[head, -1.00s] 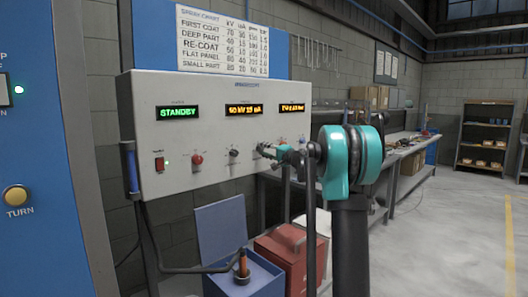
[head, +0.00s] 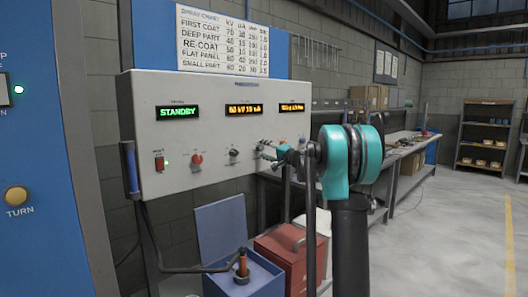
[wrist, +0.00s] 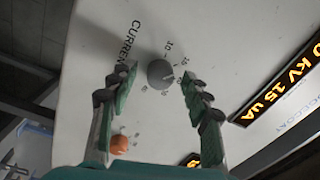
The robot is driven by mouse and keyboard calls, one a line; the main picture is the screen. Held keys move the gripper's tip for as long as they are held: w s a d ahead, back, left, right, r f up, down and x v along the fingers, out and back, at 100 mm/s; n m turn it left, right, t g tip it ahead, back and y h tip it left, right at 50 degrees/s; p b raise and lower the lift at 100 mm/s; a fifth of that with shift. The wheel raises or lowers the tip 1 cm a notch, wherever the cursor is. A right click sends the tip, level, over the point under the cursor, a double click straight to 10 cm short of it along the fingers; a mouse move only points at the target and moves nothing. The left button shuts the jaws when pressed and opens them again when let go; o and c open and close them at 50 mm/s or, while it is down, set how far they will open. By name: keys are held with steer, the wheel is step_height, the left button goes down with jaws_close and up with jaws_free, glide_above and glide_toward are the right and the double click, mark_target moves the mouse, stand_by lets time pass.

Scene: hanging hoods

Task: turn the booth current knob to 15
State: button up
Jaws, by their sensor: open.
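The current knob (wrist: 160,73) is a round dark grey dial on the pale panel, with a scale of numbers around it and the word CURRENT beside it in the wrist view. My gripper (wrist: 153,84) is open, with one finger on each side of the knob. I see gaps between the fingers and the knob; depth is hard to judge. In the head view my gripper (head: 268,152) is at the control box's front (head: 215,115) and hides this knob. The middle display (head: 244,110) is amber; its end reads "KV 15 uA" in the wrist view.
An orange part (wrist: 119,144) shows by the left finger in the wrist view. A dark knob (head: 234,154), a red knob (head: 197,160) and a red switch (head: 159,162) line the panel. A green display (head: 178,112) reads STANDBY. A red box (head: 285,258) stands below.

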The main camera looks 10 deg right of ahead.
steer(key=v, duration=1.2)
